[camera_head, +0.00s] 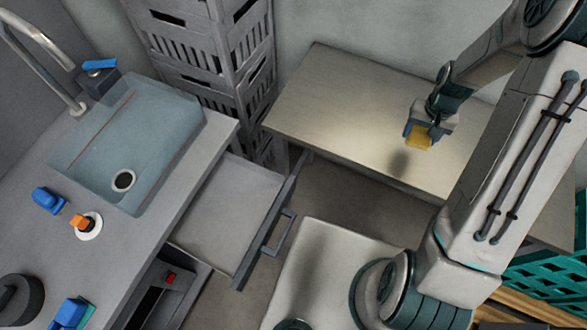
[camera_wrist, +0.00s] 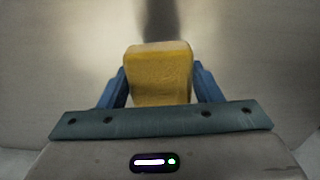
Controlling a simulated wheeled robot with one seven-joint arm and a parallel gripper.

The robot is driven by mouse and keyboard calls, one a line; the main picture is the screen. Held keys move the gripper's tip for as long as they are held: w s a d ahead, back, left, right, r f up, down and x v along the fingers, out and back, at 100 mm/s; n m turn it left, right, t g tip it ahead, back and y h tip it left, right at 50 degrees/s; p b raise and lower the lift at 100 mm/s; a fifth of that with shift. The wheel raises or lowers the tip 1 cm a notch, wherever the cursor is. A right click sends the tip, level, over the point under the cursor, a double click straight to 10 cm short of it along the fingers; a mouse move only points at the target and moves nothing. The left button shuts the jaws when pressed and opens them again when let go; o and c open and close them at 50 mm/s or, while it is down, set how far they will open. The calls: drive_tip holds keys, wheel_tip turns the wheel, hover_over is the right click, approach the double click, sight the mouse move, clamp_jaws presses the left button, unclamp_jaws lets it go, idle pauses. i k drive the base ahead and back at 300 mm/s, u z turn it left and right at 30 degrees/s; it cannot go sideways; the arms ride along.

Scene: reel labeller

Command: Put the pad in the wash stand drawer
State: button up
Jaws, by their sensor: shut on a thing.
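The yellow pad (camera_head: 420,139) is held in my gripper (camera_head: 417,133), above the bare table at the upper right of the head view. In the wrist view the pad (camera_wrist: 159,73) sits between the two blue fingers of my gripper (camera_wrist: 160,88), which are shut on its sides. The wash stand drawer (camera_head: 225,215) is pulled open below the sink counter, left of my gripper. Its inside looks empty, and its handle (camera_head: 279,232) faces right.
The table (camera_head: 345,95) under my gripper is clear. The wash stand counter (camera_head: 140,225) holds a sink (camera_head: 125,150), a faucet (camera_head: 45,60) and several small blue items. Grey stacked crates (camera_head: 215,60) stand behind. A green crate (camera_head: 550,275) is at the lower right.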

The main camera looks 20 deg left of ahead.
sight(229, 213)
drive_tip(key=u, duration=1.8)
drive_tip(key=k, duration=0.4)
drive_tip(key=u, duration=0.4)
drive_tip(key=i, duration=0.55)
drive_tip(key=u, duration=0.05)
